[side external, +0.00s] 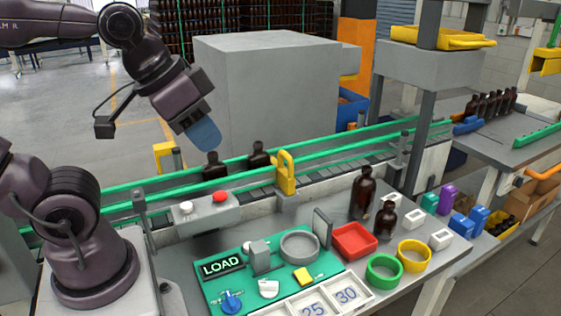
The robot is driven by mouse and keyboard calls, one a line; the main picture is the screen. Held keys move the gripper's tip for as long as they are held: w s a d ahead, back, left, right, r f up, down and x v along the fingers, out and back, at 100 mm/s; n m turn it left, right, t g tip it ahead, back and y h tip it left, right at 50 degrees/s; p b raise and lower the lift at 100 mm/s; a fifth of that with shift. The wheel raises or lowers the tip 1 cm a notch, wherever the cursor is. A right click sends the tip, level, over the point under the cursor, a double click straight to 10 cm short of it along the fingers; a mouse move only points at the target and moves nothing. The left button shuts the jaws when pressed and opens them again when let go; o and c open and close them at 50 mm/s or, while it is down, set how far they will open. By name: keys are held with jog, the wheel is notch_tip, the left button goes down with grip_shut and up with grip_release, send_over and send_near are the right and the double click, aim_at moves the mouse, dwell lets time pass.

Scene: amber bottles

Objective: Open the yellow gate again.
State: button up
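The yellow gate (286,178) is an upright piece with a looped top, standing at the near side of the conveyor (330,172), right of two amber bottles. From this angle I cannot tell whether it blocks the lane. One bottle (259,158) is just left of the gate; the other (212,166) is further left. My gripper (204,137), with a blue end, hangs above and slightly left of the left bottle, apart from the gate. Its fingers cannot be told apart, so its opening is unclear. Nothing is visibly held.
A grey box with a red button (219,197) and a white button stands before the conveyor. Two amber bottles (363,193), a red tray (354,240), green and yellow rings, and a green LOAD board (215,289) occupy the front table. Green rails (180,194) line the conveyor.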

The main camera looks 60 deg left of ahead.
jog(key=o, duration=0.4)
jog(key=shift+w+a+f+n+g, duration=0.4)
jog(key=shift+w+a+f+g, duration=0.1)
jog(key=shift+a+f, duration=0.25)
jog(key=n+g, duration=0.2)
jog(key=n, duration=1.5)
send_near(285, 153)
jog(key=x, duration=0.9)
jog(key=shift+w+a, duration=0.1)
jog(key=shift+a, duration=0.1)
grip_shut()
jog(key=shift+d, duration=0.15)
